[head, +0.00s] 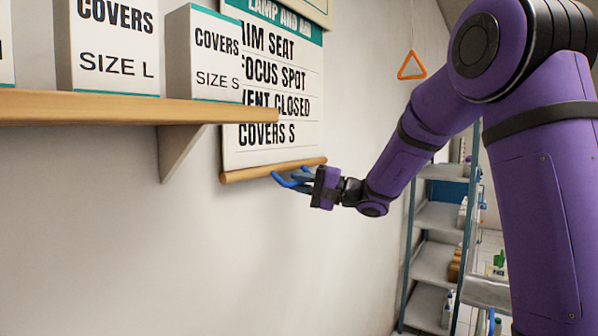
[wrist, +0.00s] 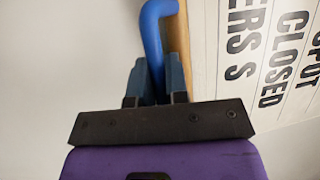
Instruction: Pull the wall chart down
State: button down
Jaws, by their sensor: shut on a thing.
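The wall chart (head: 270,85) hangs on the wall, white with black lettering and a teal heading. It is unrolled down to a wooden bar (head: 245,173) along its bottom edge. A blue curved handle (head: 287,181) is at the bar. My gripper (head: 308,180) is shut on this handle, just below and to the right of the bar's middle. In the wrist view the blue handle (wrist: 153,35) rises from between my fingers (wrist: 157,85), beside the wooden bar and the chart's lettering (wrist: 270,60).
A wooden shelf (head: 130,108) with white cover boxes (head: 205,60) juts out left, in front of part of the chart. An orange triangular pull (head: 411,66) hangs to the right. A shelf rack (head: 437,217) stands at the back right. The wall below the chart is bare.

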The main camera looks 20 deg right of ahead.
jog(key=c, duration=1.1)
grip_release()
jog(key=shift+c, duration=0.2)
jog(key=v, duration=1)
jog(key=shift+s+d, duration=0.15)
jog(key=shift+d, duration=0.2)
